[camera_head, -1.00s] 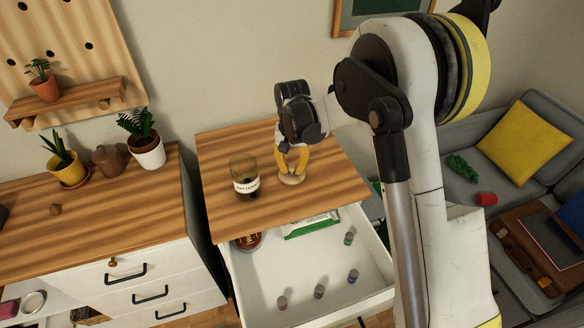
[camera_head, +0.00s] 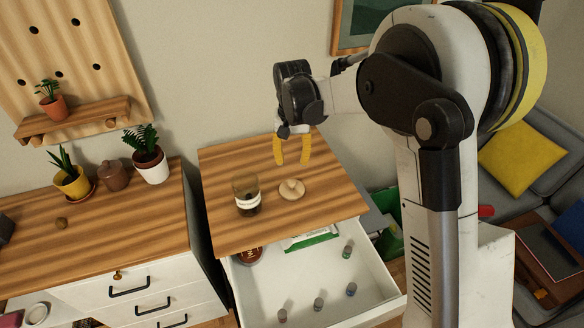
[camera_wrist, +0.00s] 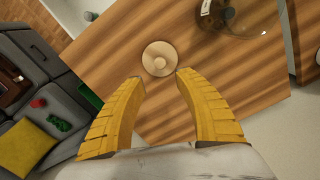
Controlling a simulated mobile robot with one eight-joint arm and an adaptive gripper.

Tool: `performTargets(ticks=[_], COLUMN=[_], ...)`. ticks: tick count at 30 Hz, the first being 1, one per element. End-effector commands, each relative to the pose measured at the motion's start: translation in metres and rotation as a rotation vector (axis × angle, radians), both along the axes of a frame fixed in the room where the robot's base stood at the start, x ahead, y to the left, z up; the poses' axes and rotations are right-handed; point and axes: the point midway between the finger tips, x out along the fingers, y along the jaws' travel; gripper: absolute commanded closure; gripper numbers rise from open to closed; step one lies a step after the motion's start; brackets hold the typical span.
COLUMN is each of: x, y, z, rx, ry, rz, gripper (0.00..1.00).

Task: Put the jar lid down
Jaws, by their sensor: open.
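The round, light wooden jar lid (camera_head: 291,189) with a knob lies knob up on the wooden desk top (camera_head: 225,165). It also shows in the wrist view (camera_wrist: 160,59), beyond my fingertips. The glass jar (camera_head: 246,194) with a white label stands open on the desk to the left of the lid. In the wrist view the jar (camera_wrist: 235,14) is cut by the top edge. My gripper (camera_head: 292,160) is open and empty, with its yellow fingers above the desk and apart from the lid; it also shows in the wrist view (camera_wrist: 160,76).
An open white drawer (camera_head: 270,290) below the desk holds several small bottles, a green-and-white packet (camera_head: 308,239) and a brown round item (camera_head: 248,255). A dresser (camera_head: 120,225) with potted plants stands at left. The desk behind the lid is clear.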

Motion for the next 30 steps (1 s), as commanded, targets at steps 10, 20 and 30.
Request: performTargets(ticks=[10,20,30], x=[-0.003,-0.078,-0.198], y=[-0.003,-0.061,-0.118], z=[0.023,0.115,0.149], rx=[0.002,0.027,-0.001], ry=[-0.009,-0.207,-0.474], rz=[0.001,0.042,0.1], gripper=[0.6,0.6,0.6])
